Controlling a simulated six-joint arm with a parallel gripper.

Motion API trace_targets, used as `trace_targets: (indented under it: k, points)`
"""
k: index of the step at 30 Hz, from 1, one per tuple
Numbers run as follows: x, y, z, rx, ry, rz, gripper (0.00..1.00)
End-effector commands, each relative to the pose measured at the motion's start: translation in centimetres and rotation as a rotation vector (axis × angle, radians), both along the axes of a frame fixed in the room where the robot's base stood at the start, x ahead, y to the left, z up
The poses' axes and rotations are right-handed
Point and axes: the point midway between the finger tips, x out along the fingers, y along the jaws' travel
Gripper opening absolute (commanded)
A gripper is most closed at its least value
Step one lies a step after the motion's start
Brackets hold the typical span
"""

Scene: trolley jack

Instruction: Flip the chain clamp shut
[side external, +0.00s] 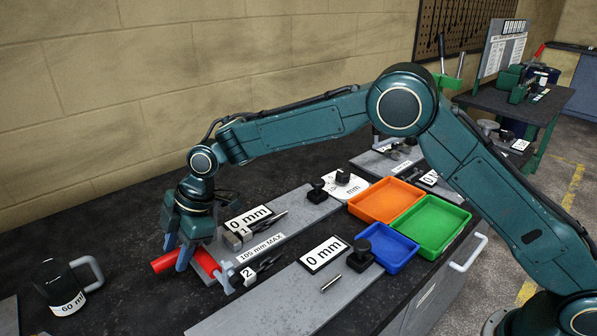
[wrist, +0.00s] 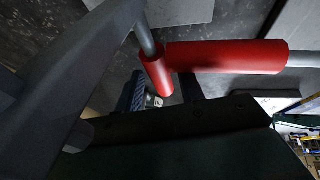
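Two red-sleeved handles lie at the bench's front left; I take them to belong to the clamp. The left red sleeve (side external: 164,262) and the right red sleeve (side external: 207,262) show on either side of my fingers, and the right one runs to a grey metal end. In the wrist view a long red sleeve (wrist: 225,57) lies across the top and a shorter one (wrist: 156,76) slants beside it. My gripper (side external: 177,258) points down over the handles with its blue fingertips apart. Contact with a handle cannot be told. No chain can be made out.
Grey plates with "0 mm" cards (side external: 323,254) and dark metal fittings lie to the right. Orange (side external: 359,211), green (side external: 453,238) and blue (side external: 400,262) trays stand beyond. A mug marked "60 ml" (side external: 60,285) stands at the left. Dark bench is clear behind my gripper.

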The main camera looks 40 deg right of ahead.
Motion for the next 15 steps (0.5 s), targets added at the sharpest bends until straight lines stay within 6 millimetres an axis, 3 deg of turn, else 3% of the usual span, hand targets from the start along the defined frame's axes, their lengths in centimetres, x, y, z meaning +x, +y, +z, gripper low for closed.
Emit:
trace_targets:
  k: [1,5,15]
  points:
    - [0.0,0.0,0.01,0.0,0.0,0.0,0.27]
    - [-0.01,-0.01,0.0,0.0,0.0,0.0,0.02]
    - [-0.02,-0.09,0.1,0.011,0.001,0.0,0.0]
